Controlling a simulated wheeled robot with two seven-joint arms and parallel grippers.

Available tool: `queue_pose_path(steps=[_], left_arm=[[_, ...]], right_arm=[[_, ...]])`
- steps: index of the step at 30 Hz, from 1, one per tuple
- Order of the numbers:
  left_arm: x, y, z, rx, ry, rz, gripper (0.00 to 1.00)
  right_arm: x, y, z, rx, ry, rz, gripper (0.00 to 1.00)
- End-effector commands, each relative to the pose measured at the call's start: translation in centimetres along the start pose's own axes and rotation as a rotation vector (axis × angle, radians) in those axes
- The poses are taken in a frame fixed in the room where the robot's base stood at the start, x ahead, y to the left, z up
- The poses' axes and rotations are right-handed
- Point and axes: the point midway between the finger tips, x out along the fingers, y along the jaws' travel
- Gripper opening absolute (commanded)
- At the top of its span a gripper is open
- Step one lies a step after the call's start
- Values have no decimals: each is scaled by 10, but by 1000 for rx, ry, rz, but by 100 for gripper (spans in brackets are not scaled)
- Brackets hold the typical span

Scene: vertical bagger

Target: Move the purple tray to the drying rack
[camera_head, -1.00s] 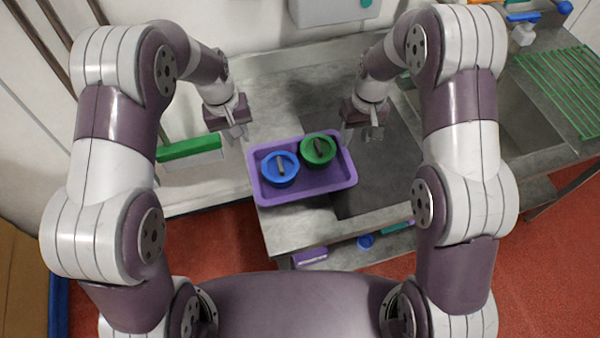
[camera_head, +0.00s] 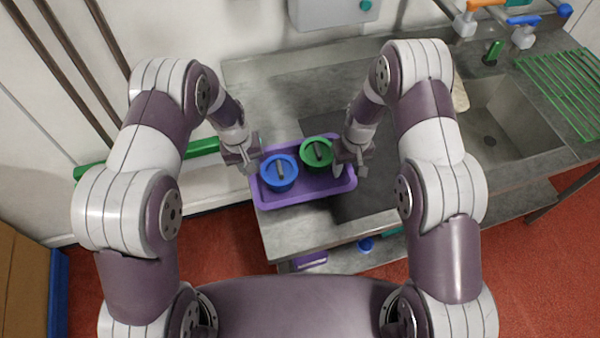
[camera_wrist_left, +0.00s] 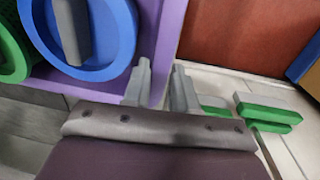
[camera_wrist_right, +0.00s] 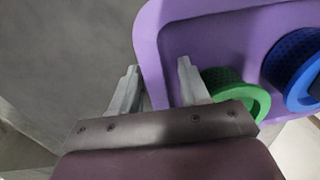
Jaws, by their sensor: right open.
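The purple tray (camera_head: 305,197) sits on the metal counter, holding a blue round container (camera_head: 280,172) and a green round container (camera_head: 317,153), each with a dark bar on top. My left gripper (camera_head: 248,165) is at the tray's left end; in the left wrist view its open fingers (camera_wrist_left: 160,82) are at the tray's edge. My right gripper (camera_head: 348,168) is at the right end; in the right wrist view its open fingers (camera_wrist_right: 157,82) are near the purple rim (camera_wrist_right: 150,35). Whether either touches is unclear. A green wire drying rack (camera_head: 565,90) lies at the far right.
A sink (camera_head: 510,120) lies between the tray and the rack, with orange and blue taps (camera_head: 522,32) behind it. A green bar (camera_head: 190,150) is along the left. A lower shelf holds a small blue item (camera_head: 366,244) and a purple item (camera_head: 310,260).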

Motion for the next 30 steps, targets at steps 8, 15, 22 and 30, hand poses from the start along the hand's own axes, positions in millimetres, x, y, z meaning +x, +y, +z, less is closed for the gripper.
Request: queue_pose_path(steps=[8, 15, 22, 30], left_arm=[[3, 0, 0, 0, 0, 0, 26], [2, 0, 0, 0, 0, 1, 0], [2, 1, 0, 0, 2, 2, 0], [-25, 5, -1, 1, 2, 3, 0]], right_arm=[[3, 0, 0, 0, 1, 0, 45], [2, 0, 0, 0, 1, 0, 0], [2, -1, -1, -1, 2, 0, 0], [-25, -4, -1, -1, 2, -1, 0]])
